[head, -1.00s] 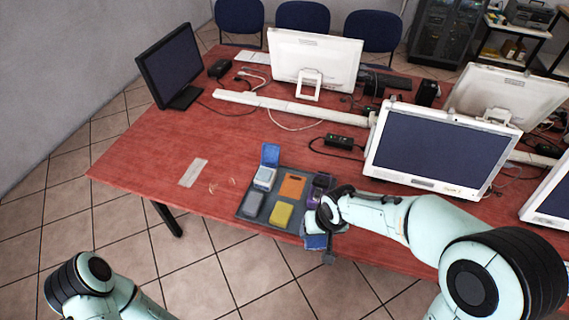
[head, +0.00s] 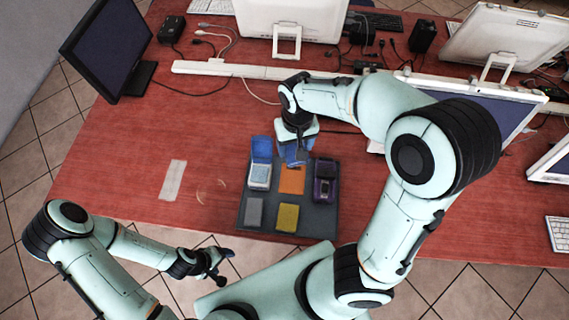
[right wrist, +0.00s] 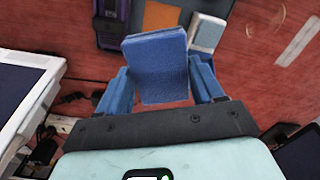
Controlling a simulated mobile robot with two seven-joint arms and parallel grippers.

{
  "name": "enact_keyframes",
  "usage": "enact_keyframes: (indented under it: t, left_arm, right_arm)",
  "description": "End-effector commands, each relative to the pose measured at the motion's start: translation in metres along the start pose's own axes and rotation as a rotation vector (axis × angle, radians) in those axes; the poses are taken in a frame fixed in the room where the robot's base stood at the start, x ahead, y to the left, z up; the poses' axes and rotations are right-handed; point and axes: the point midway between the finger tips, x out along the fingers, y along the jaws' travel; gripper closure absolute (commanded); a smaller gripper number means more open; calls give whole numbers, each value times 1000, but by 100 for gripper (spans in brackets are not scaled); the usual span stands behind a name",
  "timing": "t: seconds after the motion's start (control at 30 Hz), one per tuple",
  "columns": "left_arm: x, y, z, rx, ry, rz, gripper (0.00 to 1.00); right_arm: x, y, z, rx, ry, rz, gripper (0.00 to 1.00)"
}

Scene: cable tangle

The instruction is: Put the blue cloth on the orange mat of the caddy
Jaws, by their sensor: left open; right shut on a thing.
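The caddy (head: 320,222) is a dark grey tray near the table's front edge. Its orange mat (head: 292,182) is at the back middle and bare where it shows; it also shows in the right wrist view (right wrist: 160,16). My right gripper (head: 297,146) is shut on the folded blue cloth (head: 296,158), at the far edge of the orange mat. In the right wrist view the blue cloth (right wrist: 158,70) sits between the blue fingers. I cannot tell if it touches anything below. My left gripper (head: 217,268) is open and empty, in front of the table.
The caddy also holds a blue-lidded white box (head: 260,174), a purple object (head: 325,184), a yellow mat (head: 288,217) and a grey mat (head: 254,212). Monitors and cables stand behind.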

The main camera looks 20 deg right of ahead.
Motion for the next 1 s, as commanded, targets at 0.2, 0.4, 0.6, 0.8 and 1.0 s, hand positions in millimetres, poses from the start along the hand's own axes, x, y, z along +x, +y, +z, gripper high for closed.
enact_keyframes:
  t: [0.2,0.4,0.6,0.8,1.0]
  left_arm:
    - [1,-1,2,-1,-3,-1,28]
    - [0,0,1,-1,-2,0,28]
    - [4,-4,6,-3,-7,-2,28]
    - [11,-8,13,-6,-16,-5,28]
    - [16,-12,18,-8,-22,-7,28]
  right_arm:
    - [28,2,3,2,-14,9,57]
    - [83,3,3,6,-15,8,57]
    - [134,2,5,3,-13,5,57]
    - [158,1,4,0,-8,3,57]
    - [175,1,4,1,-8,3,57]
